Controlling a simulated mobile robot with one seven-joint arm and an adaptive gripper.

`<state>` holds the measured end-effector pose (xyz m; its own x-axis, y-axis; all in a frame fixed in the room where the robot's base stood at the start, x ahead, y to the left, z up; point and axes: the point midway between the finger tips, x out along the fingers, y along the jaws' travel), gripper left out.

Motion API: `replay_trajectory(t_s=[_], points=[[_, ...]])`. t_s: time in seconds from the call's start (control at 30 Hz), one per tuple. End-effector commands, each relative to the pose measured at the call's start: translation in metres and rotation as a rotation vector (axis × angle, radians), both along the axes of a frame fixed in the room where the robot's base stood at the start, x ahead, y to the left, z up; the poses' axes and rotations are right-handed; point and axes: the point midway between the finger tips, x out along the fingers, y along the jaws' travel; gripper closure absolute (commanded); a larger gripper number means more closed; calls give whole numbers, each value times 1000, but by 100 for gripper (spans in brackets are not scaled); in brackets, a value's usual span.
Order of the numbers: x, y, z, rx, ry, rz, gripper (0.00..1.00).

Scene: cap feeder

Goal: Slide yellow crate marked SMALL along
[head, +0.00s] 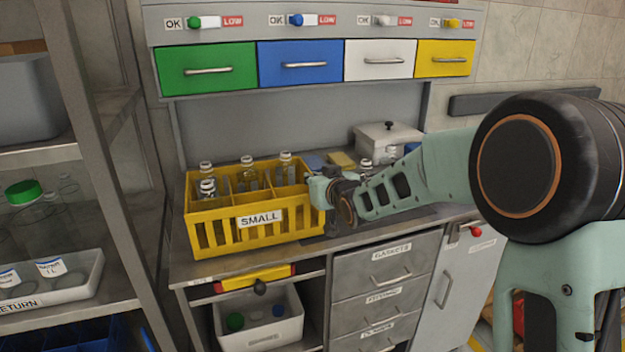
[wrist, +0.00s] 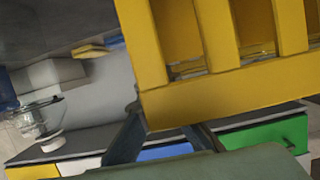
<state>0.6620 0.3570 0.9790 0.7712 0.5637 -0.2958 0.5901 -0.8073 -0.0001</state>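The yellow crate (head: 288,228) marked SMALL stands upright on the grey worktop, left of the middle in the head view, with several clear bottles inside. Its slatted yellow wall fills the upper right of the wrist view (wrist: 215,95). My gripper (head: 322,190) is at the crate's right end, near the upper front corner. In the wrist view two dark fingers (wrist: 165,135) show below the crate's edge, with a gap between them. The crate hides part of the fingers, so contact and grip are unclear.
Green, blue, white and yellow drawers (head: 408,67) hang above the worktop (head: 345,240). A white lidded box (head: 385,139) and clear bottles stand behind my arm. A grey shelf rack (head: 95,150) is at the left. A white bin (head: 262,325) sits below the worktop's front edge.

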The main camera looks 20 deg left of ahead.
Motion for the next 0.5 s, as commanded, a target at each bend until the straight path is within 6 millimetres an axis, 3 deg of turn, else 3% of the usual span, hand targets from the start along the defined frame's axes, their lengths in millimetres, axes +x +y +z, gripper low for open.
replay_trajectory(t_s=[0.13, 0.2, 0.33, 0.5], points=[[0, 0, 0, -2, 0, 2, 100], [0, 0, 0, -1, 0, 1, 89], [0, 0, 0, -1, 0, 1, 75], [0, 0, 0, 0, 0, 0, 75]])
